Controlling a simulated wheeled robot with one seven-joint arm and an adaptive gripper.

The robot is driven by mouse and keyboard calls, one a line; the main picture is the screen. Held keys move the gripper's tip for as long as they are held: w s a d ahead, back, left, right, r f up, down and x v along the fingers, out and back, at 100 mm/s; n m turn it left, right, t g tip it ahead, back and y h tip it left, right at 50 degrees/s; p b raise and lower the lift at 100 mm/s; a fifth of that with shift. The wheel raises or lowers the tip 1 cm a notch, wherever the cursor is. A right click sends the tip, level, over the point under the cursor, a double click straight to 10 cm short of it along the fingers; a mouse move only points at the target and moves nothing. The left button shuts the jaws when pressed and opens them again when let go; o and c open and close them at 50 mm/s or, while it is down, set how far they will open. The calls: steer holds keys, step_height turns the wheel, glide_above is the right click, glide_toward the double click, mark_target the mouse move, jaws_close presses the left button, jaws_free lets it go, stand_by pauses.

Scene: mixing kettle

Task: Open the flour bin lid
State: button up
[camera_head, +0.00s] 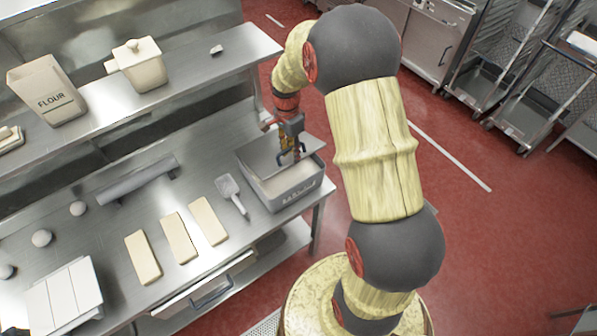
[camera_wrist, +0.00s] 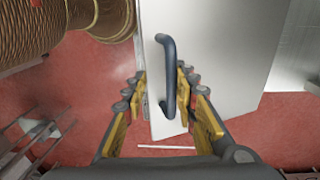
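A grey rectangular bin (camera_head: 292,195) with small lettering on its front stands at the right end of the steel table. I cannot read the label surely. A grey panel (camera_head: 258,153), apparently its lid, shows beside my gripper (camera_head: 291,150) over the bin; pale contents (camera_head: 285,180) show below. In the wrist view, a dark blue handle (camera_wrist: 168,70) on a pale grey panel (camera_wrist: 220,50) lies between the fingers of my gripper (camera_wrist: 160,85). The fingers stand apart around the handle, nearer on the right; contact is unclear. A cream container (camera_head: 47,92) lettered FLOUR stands on the upper shelf.
A scoop (camera_head: 230,192), several cream slabs (camera_head: 178,238), a rolling pin (camera_head: 138,180) and dough balls lie on the steel table (camera_head: 100,215). A cream lidded pot (camera_head: 138,65) is on the shelf. The shelf edge runs close behind the bin. Red floor lies to the right.

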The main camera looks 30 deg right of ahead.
steer(key=shift+s+f+t+b, duration=0.4)
steer(key=shift+f+b, duration=0.3)
steer(key=shift+f, duration=0.05)
steer(key=shift+s+f+t+b, duration=0.35)
steer(key=shift+f+t+b, duration=0.05)
steer(key=shift+f+b, duration=0.35)
steer(key=shift+s+f+t+b, duration=0.4)
steer(key=shift+f+b, duration=0.25)
steer(key=shift+f, duration=0.1)
steer(key=shift+c, duration=0.4)
